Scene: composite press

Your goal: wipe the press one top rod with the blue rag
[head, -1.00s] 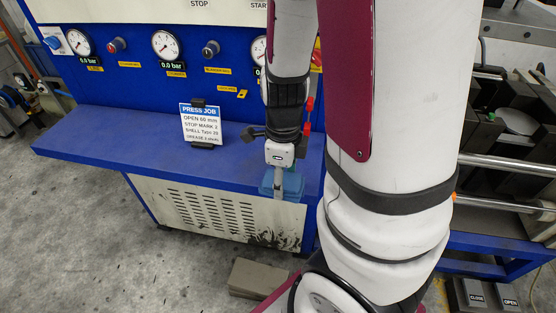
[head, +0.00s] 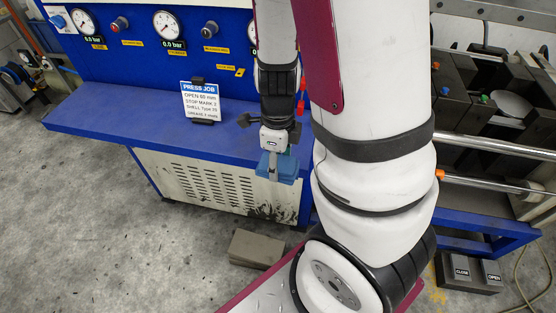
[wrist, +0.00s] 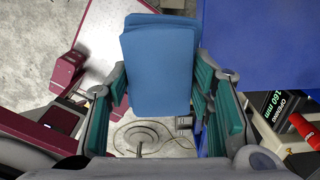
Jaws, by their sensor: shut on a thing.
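My gripper (head: 276,160) is shut on the blue rag (head: 288,170) and holds it in front of the blue bench edge. In the wrist view the folded rag (wrist: 160,70) sits between the teal finger pads of my gripper (wrist: 163,92). Two horizontal steel rods show at the right of the head view. The upper rod (head: 495,146) runs above the lower rod (head: 490,182). My gripper is left of both and apart from them. My arm hides the rods' left ends.
A blue bench (head: 120,120) carries a press job sign (head: 201,101) below the gauges. A block (head: 256,248) lies on the floor. Close and open pedals (head: 470,272) stand at lower right. An opening display (wrist: 275,105) and a red part (wrist: 305,130) show beside my gripper.

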